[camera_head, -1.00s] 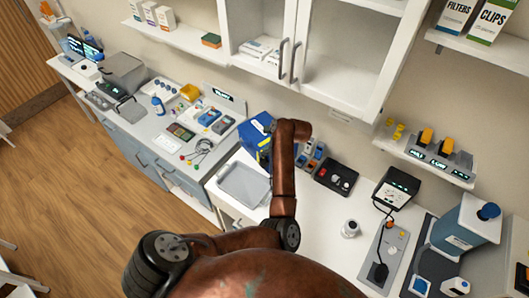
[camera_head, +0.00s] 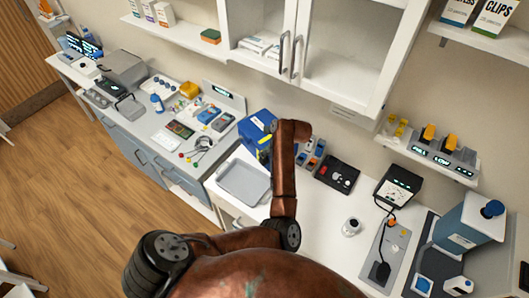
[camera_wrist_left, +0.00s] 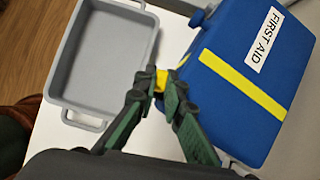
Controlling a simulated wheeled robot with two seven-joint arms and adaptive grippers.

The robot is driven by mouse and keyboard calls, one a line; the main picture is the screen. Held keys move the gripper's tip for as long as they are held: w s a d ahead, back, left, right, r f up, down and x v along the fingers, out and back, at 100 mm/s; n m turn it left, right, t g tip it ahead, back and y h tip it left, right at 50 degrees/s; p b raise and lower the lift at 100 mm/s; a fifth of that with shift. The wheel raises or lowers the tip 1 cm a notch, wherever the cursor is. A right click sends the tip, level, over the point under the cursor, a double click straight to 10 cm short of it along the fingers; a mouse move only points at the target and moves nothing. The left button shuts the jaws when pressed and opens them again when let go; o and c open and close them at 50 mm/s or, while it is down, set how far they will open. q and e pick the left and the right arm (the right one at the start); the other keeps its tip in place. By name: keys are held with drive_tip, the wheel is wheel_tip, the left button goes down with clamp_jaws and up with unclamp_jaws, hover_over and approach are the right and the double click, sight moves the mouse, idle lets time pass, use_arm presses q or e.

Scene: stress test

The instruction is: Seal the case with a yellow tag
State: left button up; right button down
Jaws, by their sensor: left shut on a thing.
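The blue first aid case (camera_head: 255,132) stands on the white counter, partly hidden by my left arm in the head view. In the left wrist view the case (camera_wrist_left: 278,88) shows a white FIRST AID label and a yellow stripe. My left gripper (camera_wrist_left: 160,84) is shut on a small yellow tag (camera_wrist_left: 161,77). In the head view the left gripper's fingers are mostly hidden behind my arm. My right gripper is not in view.
A grey tray (camera_head: 243,182) lies just left of the case and also fills the left of the wrist view (camera_wrist_left: 103,50). A wall cabinet (camera_head: 330,60) hangs above.

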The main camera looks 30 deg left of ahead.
use_arm(q)
drive_tip(key=shift+f, duration=0.4)
drive_tip(key=o, duration=0.8)
wheel_tip(320, 180, up, 10)
drive_tip(key=shift+r, duration=0.1)
idle(0.4)
drive_tip(key=shift+a, duration=0.1)
idle(0.3)
